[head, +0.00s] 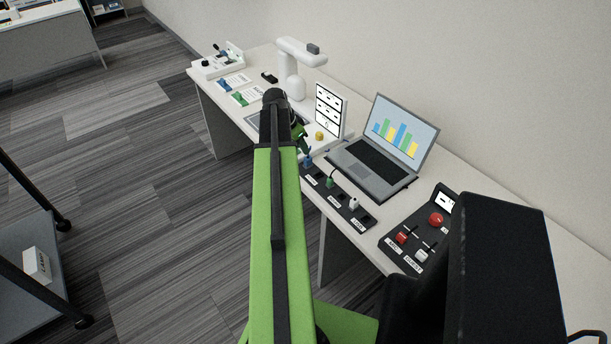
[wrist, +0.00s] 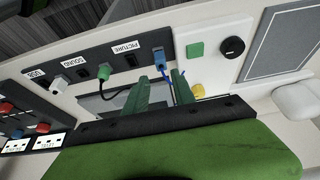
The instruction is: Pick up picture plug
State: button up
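A dark strip (wrist: 90,62) carries the labels USB, SOUND and PICTURE, with upright plugs. The blue plug (wrist: 159,58) stands at the end by the PICTURE label, its blue cable running down; it also shows in the head view (head: 308,158). The green plug (wrist: 104,71) with a black cable stands on the label's other side. The white plug (wrist: 57,84) is near the USB label. My gripper (wrist: 169,82) has its green fingers apart, with no plug held. They are close to the blue plug and do not enclose it. In the head view my arm partly hides the gripper.
A laptop (head: 383,145) stands behind the strip. A panel with red and white knobs (head: 413,240) lies to the right. A white board (head: 329,111) and a white arm-like device (head: 296,75) stand to the left. A green button (wrist: 196,49) and black knob (wrist: 232,47) are nearby.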

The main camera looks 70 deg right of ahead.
aim_at(307, 157)
jog(key=b+x, duration=0.2)
jog(key=x, duration=0.2)
jog(key=shift+w+f, duration=0.1)
jog(key=b+x, duration=0.5)
jog(key=shift+w+f, duration=0.15)
grip_shut()
